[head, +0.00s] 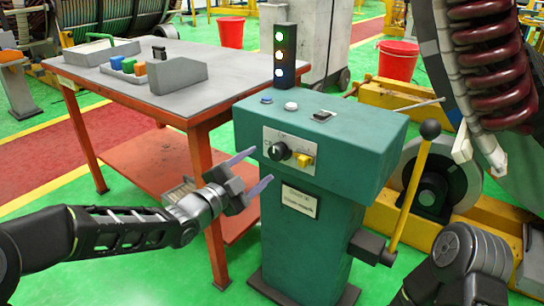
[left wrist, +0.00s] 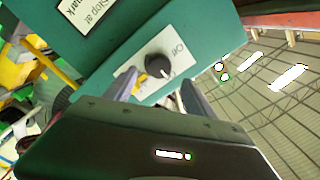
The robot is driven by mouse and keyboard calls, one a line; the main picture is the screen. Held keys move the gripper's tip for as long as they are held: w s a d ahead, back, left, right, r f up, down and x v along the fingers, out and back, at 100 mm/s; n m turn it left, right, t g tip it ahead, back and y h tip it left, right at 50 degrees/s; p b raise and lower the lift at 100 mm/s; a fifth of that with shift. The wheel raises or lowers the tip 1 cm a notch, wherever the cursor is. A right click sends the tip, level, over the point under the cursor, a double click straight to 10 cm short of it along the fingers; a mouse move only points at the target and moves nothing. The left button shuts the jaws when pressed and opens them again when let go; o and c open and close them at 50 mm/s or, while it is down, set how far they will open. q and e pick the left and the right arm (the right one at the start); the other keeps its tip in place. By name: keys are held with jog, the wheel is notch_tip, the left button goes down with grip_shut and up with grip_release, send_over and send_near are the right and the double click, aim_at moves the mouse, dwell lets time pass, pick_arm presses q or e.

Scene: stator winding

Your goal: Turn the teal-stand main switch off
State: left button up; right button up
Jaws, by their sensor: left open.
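The teal stand (head: 335,125) carries a pale switch plate with a black round knob (head: 279,151) and a small yellow switch (head: 302,160) beside it. My left gripper (head: 259,166) is open and empty, with its fingers pointing at the plate from the left. In the left wrist view the knob (left wrist: 157,66) shows just beyond and between the two fingertips (left wrist: 158,80), apparently untouched. The left finger partly covers the yellow switch. My right gripper is out of view.
A yellow lever (head: 408,195) with a black ball stands at the stand's right side. A signal tower (head: 285,55) rises behind the stand. An orange-framed table (head: 165,90) with coloured blocks is at the left. Free green floor (head: 130,270) lies below my left arm.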

aim_at(274, 155)
pick_arm(q)
jog(key=x, duration=0.7)
jog(key=shift+s+b, duration=0.1)
jog(key=shift+b, duration=0.25)
jog(key=shift+c, duration=0.3)
jog(key=c, duration=1.3)
